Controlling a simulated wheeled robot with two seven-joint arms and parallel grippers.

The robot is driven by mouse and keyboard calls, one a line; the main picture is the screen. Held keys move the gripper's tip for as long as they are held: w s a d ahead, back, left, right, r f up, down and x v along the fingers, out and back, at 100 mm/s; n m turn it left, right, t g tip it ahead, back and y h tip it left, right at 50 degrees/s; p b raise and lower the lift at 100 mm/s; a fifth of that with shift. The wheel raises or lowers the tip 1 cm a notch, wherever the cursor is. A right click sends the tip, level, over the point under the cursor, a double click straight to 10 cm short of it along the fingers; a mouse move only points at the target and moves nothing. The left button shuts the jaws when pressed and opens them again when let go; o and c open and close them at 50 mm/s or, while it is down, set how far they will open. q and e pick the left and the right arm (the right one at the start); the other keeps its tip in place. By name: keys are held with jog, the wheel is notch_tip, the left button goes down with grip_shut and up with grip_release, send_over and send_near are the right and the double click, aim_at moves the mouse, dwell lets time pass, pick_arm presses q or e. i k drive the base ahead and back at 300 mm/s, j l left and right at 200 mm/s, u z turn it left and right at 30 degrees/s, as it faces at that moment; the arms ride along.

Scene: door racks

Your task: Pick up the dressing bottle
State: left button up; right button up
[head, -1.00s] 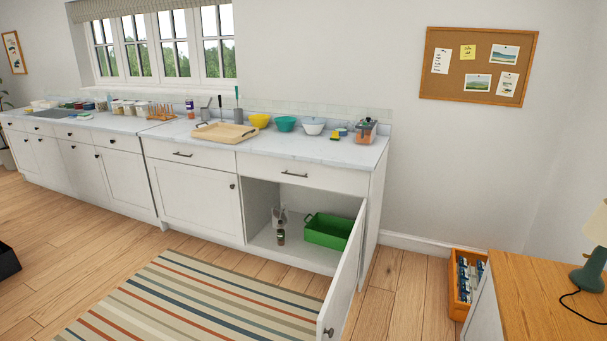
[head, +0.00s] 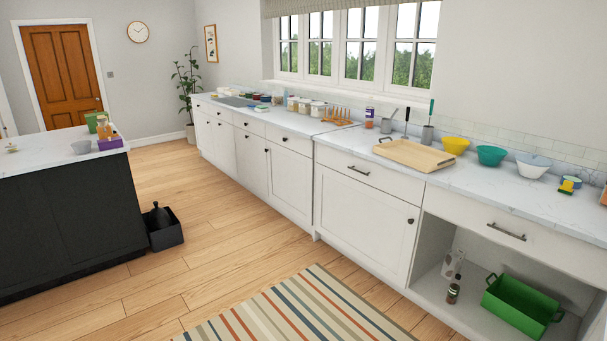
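A small dark bottle with a pale label (head: 453,290), which looks like the dressing bottle, stands upright on the floor of the open lower cabinet (head: 430,272) at the lower right. It is in front of a clear or pale grey item (head: 453,264) that I cannot make out. A green tray-like bin (head: 522,308) stands to its right in the same cabinet. Neither of my grippers is in view.
The white counter (head: 350,143) carries a wooden tray (head: 414,155), bowls and jars. A dark island (head: 70,215) stands at the left, with a black box (head: 165,236) beside it. Wood floor and a striped rug (head: 300,310) lie between, clear of objects.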

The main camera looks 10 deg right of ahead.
aim_at(454, 290)
jog(key=i+z, duration=0.25)
jog(key=i, duration=0.2)
jog(key=i+j+z, duration=0.25)
jog(key=i, duration=0.25)
jog(key=i+j+z, duration=0.1)
jog(key=i+z, duration=0.2)
jog(key=i, duration=0.15)
